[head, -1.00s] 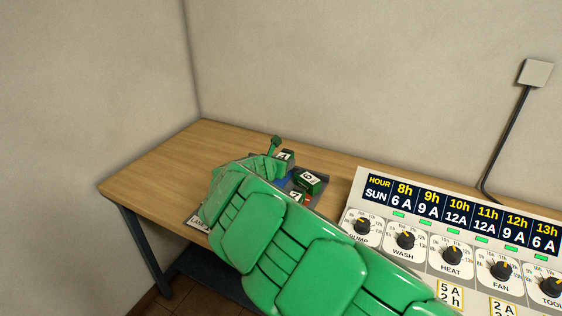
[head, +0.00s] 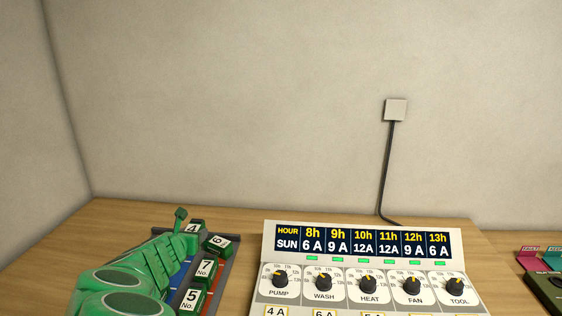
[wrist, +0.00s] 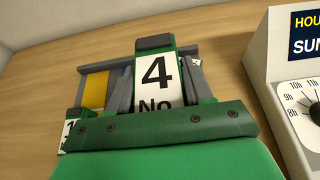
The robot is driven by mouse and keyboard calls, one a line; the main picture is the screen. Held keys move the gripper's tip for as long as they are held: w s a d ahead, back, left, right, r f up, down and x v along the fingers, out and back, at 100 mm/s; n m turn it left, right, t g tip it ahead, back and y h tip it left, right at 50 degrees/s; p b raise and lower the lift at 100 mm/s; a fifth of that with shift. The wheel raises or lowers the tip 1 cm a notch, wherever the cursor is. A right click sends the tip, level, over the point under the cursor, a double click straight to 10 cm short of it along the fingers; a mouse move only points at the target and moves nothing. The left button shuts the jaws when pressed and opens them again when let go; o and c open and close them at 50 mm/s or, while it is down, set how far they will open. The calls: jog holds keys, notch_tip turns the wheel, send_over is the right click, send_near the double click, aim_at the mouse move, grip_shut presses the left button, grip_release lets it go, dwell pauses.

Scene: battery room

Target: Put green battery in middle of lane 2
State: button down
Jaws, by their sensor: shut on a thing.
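My gripper (wrist: 157,98) is shut on a green battery (wrist: 140,65) with a white label reading "4 No."; its dark fingers lie on both sides of it. In the head view my gripper (head: 186,236) is at the far end of a grey tray (head: 234,249), with the "4" label just past it. Batteries labelled 6 (head: 217,242), 7 (head: 205,268) and 5 (head: 192,298) sit in the tray, right of my arm. Blue and red strips show beside them; a yellow strip (wrist: 95,90) shows in the wrist view. Lane numbers and the held battery's underside are hidden.
A white control panel (head: 362,268) with dials and an hour display stands close right of the tray. Pink and teal items (head: 540,255) lie at the far right. The wooden table (head: 110,218) is bare behind and left of the tray. A wall box (head: 395,110) has a cable.

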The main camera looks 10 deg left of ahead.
jog(key=w+d+r, duration=0.2)
jog(key=w+d, duration=0.7)
jog(key=d, duration=0.3)
jog(key=w+d+r, duration=0.2)
jog(key=w+d, duration=0.7)
jog(key=d, duration=0.2)
jog(key=w+d+r, duration=0.2)
jog(key=d+r, duration=0.1)
jog(key=d, duration=0.8)
jog(key=w+d+r, duration=0.1)
jog(key=d+r, duration=0.1)
jog(key=d, duration=0.8)
jog(key=w+d+r, duration=0.2)
jog(key=d+r, duration=0.1)
jog(key=d, duration=0.8)
jog(key=s+a+f+m+h, duration=0.1)
jog(key=s+a+h, duration=0.1)
jog(key=s, duration=0.4)
jog(key=s+a+f+m+h, duration=0.2)
jog(key=s+a, duration=0.3)
jog(key=s, duration=0.2)
jog(key=shift+g, duration=0.4)
jog(key=shift+a, duration=0.1)
